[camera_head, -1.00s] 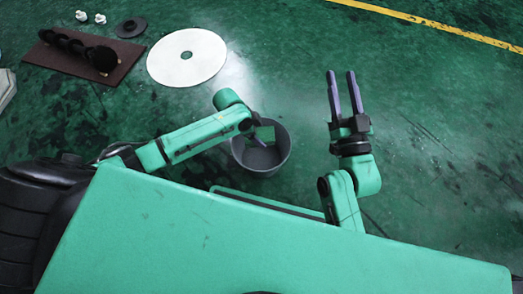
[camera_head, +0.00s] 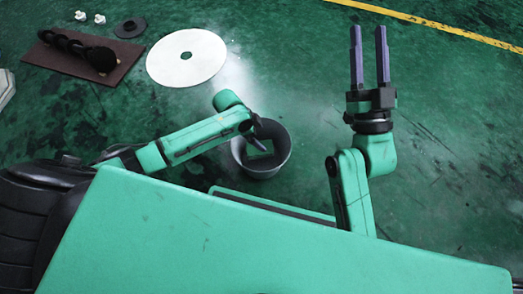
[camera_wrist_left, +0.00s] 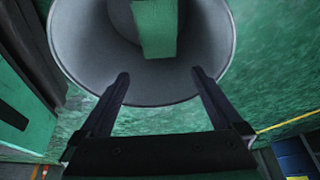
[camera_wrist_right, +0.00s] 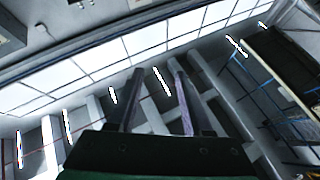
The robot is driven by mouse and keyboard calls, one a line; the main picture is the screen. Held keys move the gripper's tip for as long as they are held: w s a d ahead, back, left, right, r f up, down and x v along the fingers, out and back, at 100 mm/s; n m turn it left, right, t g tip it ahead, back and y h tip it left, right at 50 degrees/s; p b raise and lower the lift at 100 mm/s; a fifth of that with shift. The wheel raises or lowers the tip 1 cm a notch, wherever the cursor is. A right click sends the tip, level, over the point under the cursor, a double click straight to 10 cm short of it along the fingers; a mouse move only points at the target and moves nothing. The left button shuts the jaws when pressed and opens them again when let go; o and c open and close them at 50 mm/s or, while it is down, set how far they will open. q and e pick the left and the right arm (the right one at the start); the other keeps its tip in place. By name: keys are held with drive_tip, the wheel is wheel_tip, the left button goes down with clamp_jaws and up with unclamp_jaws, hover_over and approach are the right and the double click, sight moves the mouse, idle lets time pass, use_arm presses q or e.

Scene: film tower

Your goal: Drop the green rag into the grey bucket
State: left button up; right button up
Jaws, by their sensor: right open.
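The grey bucket (camera_head: 281,160) stands upright on the green floor; its rim and inner wall also fill much of the left wrist view (camera_wrist_left: 85,60). The green rag (camera_wrist_left: 156,28) shows inside the bucket's mouth, beyond my left fingertips and apart from them. In the head view, the rag (camera_head: 258,155) is a green patch within the bucket's opening. I cannot tell whether it touches the bottom. My left gripper (camera_wrist_left: 160,76) is open and empty, pointing into the bucket. My right gripper (camera_head: 369,28) is open and empty, right of the bucket, fingers pointing up in the picture.
A white disc (camera_head: 170,65) with a centre hole lies behind and left of the bucket. A brown board (camera_head: 55,62) with dark round parts, a dark ring (camera_head: 130,28) and small white pieces (camera_head: 90,17) lie further left. A yellow line (camera_head: 450,30) crosses the back floor.

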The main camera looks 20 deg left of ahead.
drive_tip(key=shift+f, duration=0.1)
wheel_tip(320, 180, down, 16)
drive_tip(key=s+a+m+g+h+p, duration=0.1)
drive_tip(key=s+a+g+p, duration=0.1)
drive_tip(key=g, duration=0.3)
drive_tip(key=s+f+g+h+p, duration=0.15)
drive_tip(key=s+f+g, duration=0.45)
drive_tip(key=s+f, duration=0.65)
use_arm(q)
drive_tip(key=p+v, duration=0.4)
drive_tip(key=v, duration=1)
drive_tip(key=shift+r+p, duration=0.25)
drive_tip(key=shift+p, duration=0.05)
use_arm(e)
drive_tip(key=r, duration=0.1)
drive_tip(key=w+r, duration=0.1)
drive_tip(key=r+g, duration=0.1)
drive_tip(key=shift+w+a+r, duration=0.15)
drive_tip(key=shift+w+a, duration=0.1)
drive_tip(key=shift+w, duration=0.15)
